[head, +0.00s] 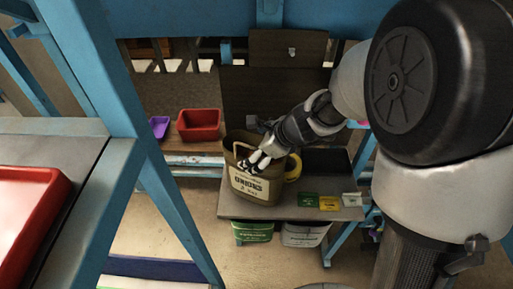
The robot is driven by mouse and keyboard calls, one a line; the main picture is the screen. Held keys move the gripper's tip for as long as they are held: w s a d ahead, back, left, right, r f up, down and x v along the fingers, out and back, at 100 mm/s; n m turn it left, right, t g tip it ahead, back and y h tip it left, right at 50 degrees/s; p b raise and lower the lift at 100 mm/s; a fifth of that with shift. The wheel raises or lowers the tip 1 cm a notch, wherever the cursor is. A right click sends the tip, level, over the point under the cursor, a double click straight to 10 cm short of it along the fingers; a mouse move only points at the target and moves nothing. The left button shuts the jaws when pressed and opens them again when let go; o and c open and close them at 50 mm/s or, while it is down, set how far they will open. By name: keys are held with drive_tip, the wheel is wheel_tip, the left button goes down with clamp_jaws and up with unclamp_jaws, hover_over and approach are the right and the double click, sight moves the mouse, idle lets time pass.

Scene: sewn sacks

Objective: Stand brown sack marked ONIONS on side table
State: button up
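The brown sack (250,187) with a pale ONIONS label stands upright at the left end of the grey side table (297,212). Its label faces the camera. My gripper (257,163) is at the top of the sack, coming from the upper right, with its fingers at the sack's mouth. The fingers overlap the rim, and I cannot tell whether they pinch the cloth or are apart from it. The arm and gripper hide part of the sack's back edge.
A yellow round thing (294,167) is right behind the sack. Small green (308,200), yellow (329,203) and white (350,199) packets lie at the table's right. A red bin (199,124) and purple bin (159,127) sit behind left. A blue post (150,150) stands left. Sacks (252,231) hang or stand below.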

drive_tip(key=shift+r, duration=0.1)
idle(0.3)
drive_tip(key=s+d+r+n+h+p, duration=0.1)
drive_tip(key=s+d+r+n+p, duration=0.2)
drive_tip(key=s+r+n, duration=0.35)
drive_tip(key=s+d+r+n+p, duration=0.2)
drive_tip(key=s+d+r+n, duration=0.15)
drive_tip(key=s+r, duration=0.55)
drive_tip(key=s+d+r+n+h, duration=0.1)
drive_tip(key=s+d+n, duration=0.1)
drive_tip(key=s+n, duration=0.1)
drive_tip(key=s+d+r+n+h, duration=0.1)
drive_tip(key=s+d+n+h, duration=0.1)
drive_tip(key=s+d+n, duration=0.1)
drive_tip(key=s+d+r+n+h, duration=0.1)
drive_tip(key=s+d+n, duration=0.1)
drive_tip(key=s+n, duration=0.2)
drive_tip(key=shift+s+d+n+h, duration=0.15)
drive_tip(key=shift+d+n, duration=0.05)
drive_tip(key=shift+n, duration=0.4)
drive_tip(key=shift+s+d+n+h, duration=0.1)
drive_tip(key=shift+d+n+h, duration=0.05)
drive_tip(key=shift+n, duration=0.45)
